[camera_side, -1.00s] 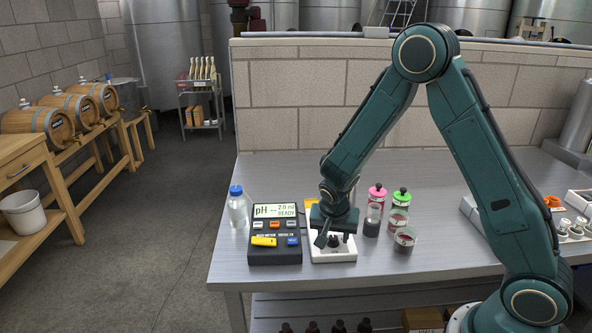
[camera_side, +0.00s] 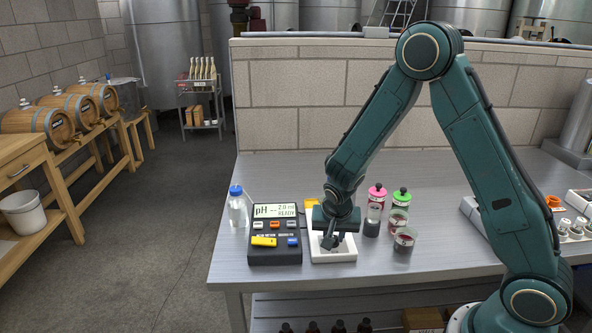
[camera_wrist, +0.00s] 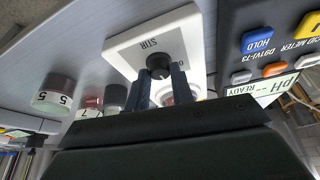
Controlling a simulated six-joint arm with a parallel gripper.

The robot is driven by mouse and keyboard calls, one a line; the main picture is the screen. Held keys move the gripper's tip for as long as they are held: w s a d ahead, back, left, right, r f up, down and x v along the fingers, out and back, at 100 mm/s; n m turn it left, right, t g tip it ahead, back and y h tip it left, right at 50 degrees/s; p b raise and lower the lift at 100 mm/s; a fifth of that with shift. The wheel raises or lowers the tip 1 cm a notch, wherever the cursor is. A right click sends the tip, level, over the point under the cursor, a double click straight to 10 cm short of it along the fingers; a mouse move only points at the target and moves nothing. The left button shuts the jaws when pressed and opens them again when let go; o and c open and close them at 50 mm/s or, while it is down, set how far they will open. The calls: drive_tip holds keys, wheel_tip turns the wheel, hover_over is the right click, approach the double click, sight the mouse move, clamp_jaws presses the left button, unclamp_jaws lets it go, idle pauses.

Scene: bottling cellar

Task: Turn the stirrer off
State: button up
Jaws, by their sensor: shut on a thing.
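The stirrer (camera_side: 345,255) is a white box on the bench, partly hidden by my wrist in the side view. In the wrist view its white face (camera_wrist: 125,52) carries the label "STIR" and a round black knob (camera_wrist: 159,62). My gripper (camera_wrist: 160,76) points down at the box, with its two dark fingers shut on the knob, one on each side. In the side view my gripper (camera_side: 330,241) is low over the stirrer, and the knob cannot be made out there. A vessel with red contents (camera_wrist: 183,92) shows partly behind the fingers in the wrist view.
A dark pH meter (camera_side: 275,256) reading "READY" stands close on the left, beside a blue-capped bottle (camera_side: 237,210). Pink-topped (camera_side: 376,205) and green-topped (camera_side: 401,200) bottles and a glass with dark red liquid (camera_side: 404,241) stand close on the right. The bench front is clear.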

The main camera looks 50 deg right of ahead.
drive_tip(key=n, duration=0.2)
drive_tip(key=n+t+y, duration=0.1)
drive_tip(key=n, duration=0.2)
drive_tip(key=shift+s+d+y, duration=0.2)
drive_tip(key=shift+y, duration=0.1)
drive_tip(key=n+y, duration=0.1)
drive_tip(key=n, duration=0.2)
drive_tip(key=n+t+y, duration=0.1)
drive_tip(key=n, duration=0.1)
drive_tip(key=shift+d+n, duration=0.15)
drive_tip(key=shift+n, duration=0.25)
drive_tip(key=o, duration=1)
drive_tip(key=shift+r, duration=0.2)
drive_tip(key=v, duration=1.3)
drive_tip(key=shift+s+r, duration=0.1)
drive_tip(key=shift+r, duration=0.1)
